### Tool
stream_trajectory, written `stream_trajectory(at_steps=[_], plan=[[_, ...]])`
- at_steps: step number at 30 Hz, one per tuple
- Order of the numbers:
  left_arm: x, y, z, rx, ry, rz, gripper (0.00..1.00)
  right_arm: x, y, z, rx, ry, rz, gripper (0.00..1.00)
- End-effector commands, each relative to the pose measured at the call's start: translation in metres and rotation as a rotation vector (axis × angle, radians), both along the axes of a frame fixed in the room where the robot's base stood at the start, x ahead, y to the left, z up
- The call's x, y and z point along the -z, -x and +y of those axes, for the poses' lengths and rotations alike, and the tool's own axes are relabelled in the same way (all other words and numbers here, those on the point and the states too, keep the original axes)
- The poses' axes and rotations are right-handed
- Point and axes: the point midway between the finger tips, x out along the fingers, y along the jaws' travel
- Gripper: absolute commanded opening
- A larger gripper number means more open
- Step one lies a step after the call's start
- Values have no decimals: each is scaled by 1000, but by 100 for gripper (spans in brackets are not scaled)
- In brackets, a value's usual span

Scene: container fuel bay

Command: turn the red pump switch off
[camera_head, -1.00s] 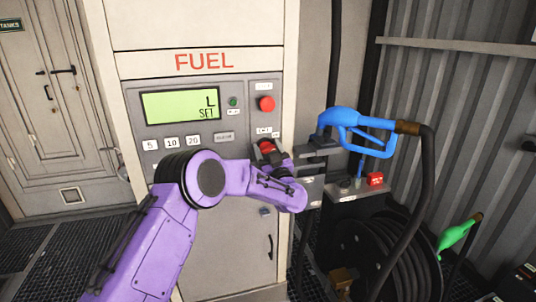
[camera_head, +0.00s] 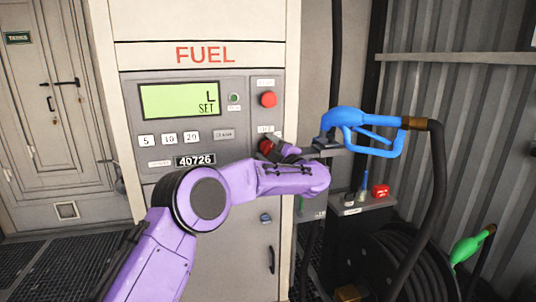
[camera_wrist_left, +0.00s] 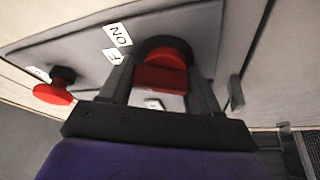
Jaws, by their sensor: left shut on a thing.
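The red pump switch (camera_head: 265,146) is on the right-hand strip of the pump panel, below a round red button (camera_head: 268,99). My left gripper (camera_head: 275,149) reaches it from the right and partly covers it. In the left wrist view the red switch (camera_wrist_left: 163,77) sits in a dark rounded mount between the two fingers, and the gripper is shut on it. White labels beside it read "ON" (camera_wrist_left: 118,34) and, partly hidden, one ending in "F". Exactly which label the switch points to I cannot tell. My right gripper is not in view.
A blue fuel nozzle (camera_head: 360,130) hangs close to the right of my left gripper, with a dark hose. A small red box (camera_head: 380,191) stands on a ledge below it. A hose reel and green nozzle (camera_head: 468,246) are at lower right. The pump display (camera_head: 180,103) reads "L SET".

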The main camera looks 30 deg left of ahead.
Motion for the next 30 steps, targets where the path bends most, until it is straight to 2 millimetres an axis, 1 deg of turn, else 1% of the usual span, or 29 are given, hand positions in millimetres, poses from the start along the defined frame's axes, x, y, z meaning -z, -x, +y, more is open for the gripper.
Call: stream_trajectory(at_steps=[1,3,15,21,30], plan=[[1,0,0,2,28,-35,32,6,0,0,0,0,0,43],[1,0,0,2,67,-81,32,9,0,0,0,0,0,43],[0,1,1,2,238,-283,32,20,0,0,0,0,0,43],[-1,1,1,2,279,-332,32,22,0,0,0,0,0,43],[-2,1,1,3,296,-353,32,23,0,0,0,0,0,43]])
